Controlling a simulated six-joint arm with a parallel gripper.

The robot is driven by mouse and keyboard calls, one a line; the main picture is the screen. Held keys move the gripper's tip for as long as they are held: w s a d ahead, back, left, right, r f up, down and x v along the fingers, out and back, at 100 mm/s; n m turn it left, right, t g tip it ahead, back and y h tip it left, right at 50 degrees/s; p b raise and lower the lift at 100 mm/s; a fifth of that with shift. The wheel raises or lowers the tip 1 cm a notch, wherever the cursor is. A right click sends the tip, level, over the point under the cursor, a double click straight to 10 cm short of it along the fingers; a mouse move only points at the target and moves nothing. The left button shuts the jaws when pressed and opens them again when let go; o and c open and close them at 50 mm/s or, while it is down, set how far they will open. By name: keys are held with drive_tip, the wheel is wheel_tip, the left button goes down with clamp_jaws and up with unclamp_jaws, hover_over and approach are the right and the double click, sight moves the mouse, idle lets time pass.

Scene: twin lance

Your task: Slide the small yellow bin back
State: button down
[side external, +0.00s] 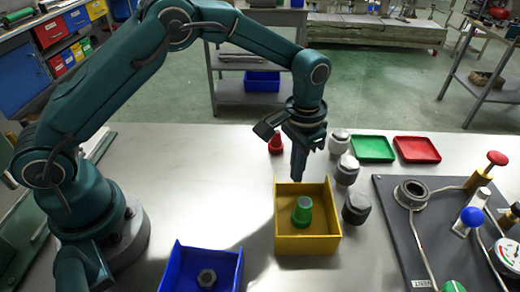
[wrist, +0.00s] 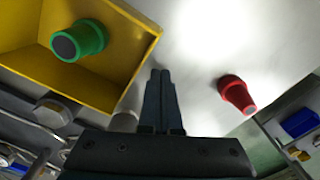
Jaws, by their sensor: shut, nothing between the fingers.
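The small yellow bin (side external: 308,246) stands on the metal table in the middle of the side view, with a green cup-like piece (side external: 302,210) inside it. It also shows at the upper left of the wrist view (wrist: 112,92), with the green piece (wrist: 80,41) in it. My gripper (side external: 298,180) is shut and empty, pointing down near the bin's back wall. In the wrist view my fingers (wrist: 160,75) are together, just right of the bin's edge. I cannot tell whether they touch the bin.
A red piece (side external: 276,143) stands behind my gripper. A blue bin (side external: 202,270) with a nut sits front left. Green (side external: 373,149) and red (side external: 417,150) trays lie back right. A dark valve panel (side external: 440,235) fills the right.

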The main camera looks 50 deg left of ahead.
sight(300, 189)
drive_tip(key=shift+f, duration=0.5)
drive_tip(key=shift+r, duration=0.3)
idle(0.4)
drive_tip(key=shift+d, duration=0.1)
drive_tip(key=shift+s+d, duration=0.65)
drive_tip(key=shift+d, duration=0.05)
drive_tip(key=shift+s+d, duration=0.1)
idle(0.3)
drive_tip(key=shift+s+d, duration=0.55)
drive_tip(key=shift+d, duration=0.1)
drive_tip(key=shift+s+d, duration=0.1)
drive_tip(key=shift+s+d, duration=0.6)
drive_tip(key=shift+d, duration=0.05)
